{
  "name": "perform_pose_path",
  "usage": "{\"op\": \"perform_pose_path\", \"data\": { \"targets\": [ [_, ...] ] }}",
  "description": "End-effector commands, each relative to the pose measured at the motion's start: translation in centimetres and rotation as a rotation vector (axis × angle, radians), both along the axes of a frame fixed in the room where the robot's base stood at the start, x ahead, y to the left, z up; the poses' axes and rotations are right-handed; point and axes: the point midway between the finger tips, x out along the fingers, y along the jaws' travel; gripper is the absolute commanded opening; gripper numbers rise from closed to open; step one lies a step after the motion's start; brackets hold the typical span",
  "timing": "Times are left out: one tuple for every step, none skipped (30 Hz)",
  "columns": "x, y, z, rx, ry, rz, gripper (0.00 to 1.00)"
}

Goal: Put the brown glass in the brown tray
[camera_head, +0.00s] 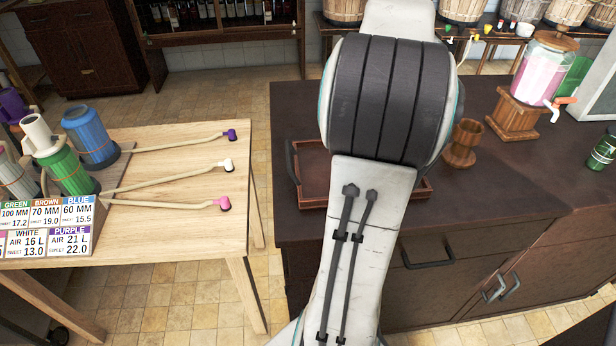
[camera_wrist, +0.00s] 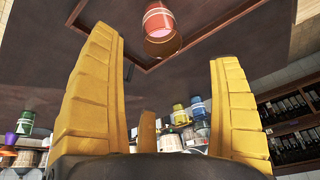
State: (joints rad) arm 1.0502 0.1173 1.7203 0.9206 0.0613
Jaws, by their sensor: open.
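The brown glass (camera_head: 463,143), a goblet-like wooden-looking cup, stands upright on the dark counter, just right of my arm in the head view. The brown tray (camera_head: 311,172) lies on the counter left of the glass; my arm hides much of it. In the wrist view the tray's rim (camera_wrist: 208,41) runs across the top. My gripper (camera_wrist: 163,45) shows in the wrist view with its yellow fingers wide apart and nothing held between them. My arm hides it in the head view. I cannot make out the brown glass in the wrist view.
A red vessel with a white band (camera_wrist: 160,20) shows at the tray in the wrist view. A pink drink dispenser (camera_head: 543,72) on a wooden stand is right of the glass. A pale table (camera_head: 190,205) with coloured jugs stands left.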

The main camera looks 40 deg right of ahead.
Motion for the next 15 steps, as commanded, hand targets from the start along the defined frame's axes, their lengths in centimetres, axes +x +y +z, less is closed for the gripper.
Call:
{"op": "perform_pose_path", "data": {
  "targets": [
    [0.0, 0.1, 0.1, 0.000, 0.000, 0.002, 0.84],
    [0.1, 0.2, 0.1, 0.000, 0.000, 0.005, 0.84],
    [0.3, 0.6, 0.1, 0.000, 0.000, 0.014, 0.84],
    [0.5, 0.9, 0.2, 0.000, 0.001, 0.023, 0.84],
    [0.9, 1.4, 0.2, 0.001, 0.001, 0.036, 0.84],
    [1.3, 2.3, 0.2, 0.002, 0.003, 0.059, 0.84],
    [1.8, 3.2, 0.2, 0.003, 0.004, 0.080, 0.84],
    [2.2, 4.1, 0.2, 0.004, 0.006, 0.105, 0.84],
    [2.8, 5.6, 0.2, 0.005, 0.007, 0.142, 0.84],
    [3.3, 6.9, 0.2, 0.008, 0.009, 0.173, 0.84],
    [3.8, 8.3, 0.1, 0.009, 0.012, 0.207, 0.84],
    [4.3, 10.3, 0.1, 0.010, 0.015, 0.256, 0.84],
    [4.6, 11.8, 0.0, 0.013, 0.018, 0.293, 0.84],
    [4.9, 13.3, -0.1, 0.014, 0.020, 0.331, 0.84],
    [5.1, 15.3, -0.3, 0.017, 0.025, 0.382, 0.84]
  ]
}}
